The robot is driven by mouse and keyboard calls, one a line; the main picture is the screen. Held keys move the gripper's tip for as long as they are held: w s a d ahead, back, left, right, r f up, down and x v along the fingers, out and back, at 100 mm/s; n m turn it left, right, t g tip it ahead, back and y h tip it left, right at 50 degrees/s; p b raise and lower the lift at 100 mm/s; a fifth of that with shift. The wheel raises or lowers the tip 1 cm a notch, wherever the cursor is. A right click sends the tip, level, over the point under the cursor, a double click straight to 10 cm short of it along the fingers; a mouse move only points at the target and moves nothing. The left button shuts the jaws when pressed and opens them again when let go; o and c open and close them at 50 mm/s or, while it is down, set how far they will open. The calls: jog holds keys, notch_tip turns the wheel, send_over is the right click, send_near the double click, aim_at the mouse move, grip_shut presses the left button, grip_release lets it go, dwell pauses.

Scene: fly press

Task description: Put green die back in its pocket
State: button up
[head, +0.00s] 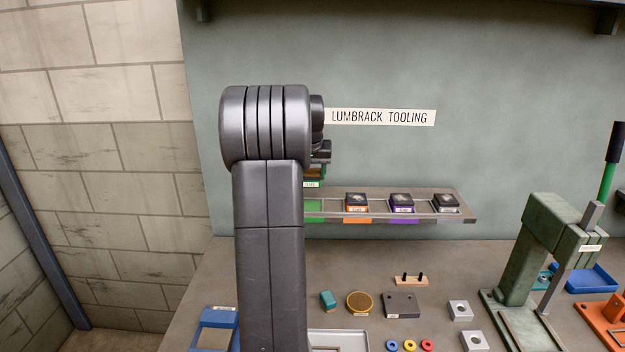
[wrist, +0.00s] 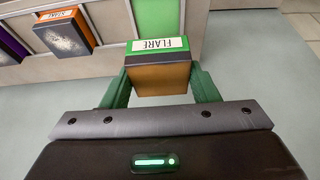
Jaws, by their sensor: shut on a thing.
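The green die (wrist: 160,68), with a green band, a brown body and a label reading FLARE, is held between the two green fingers of my gripper (wrist: 158,78). In the head view a small part of the die (head: 314,174) shows beside my arm, above the rack. The green pocket (head: 314,206) on the wall rack is partly hidden by my arm, and its visible part is empty. In the wrist view the green pocket (wrist: 157,18) lies just beyond the die, which overlaps its near edge in the picture. I cannot tell whether they touch.
On the rack (head: 466,208), an orange die (head: 357,201), a purple die (head: 402,202) and another dark die (head: 446,202) stand right of the green pocket. Below, the bench (head: 255,265) holds small parts, a blue tray (head: 212,335) and a green press (head: 545,240).

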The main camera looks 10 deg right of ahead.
jog(key=shift+f, duration=2.15)
jog(key=shift+f+b, duration=0.75)
jog(key=shift+f, duration=0.35)
jog(key=shift+f, duration=0.5)
dwell(1.0)
jog(key=o, duration=1.6)
jog(key=shift+s, duration=0.1)
jog(key=shift+f, duration=0.1)
jog(key=b+v, duration=0.2)
jog(key=v, duration=1.2)
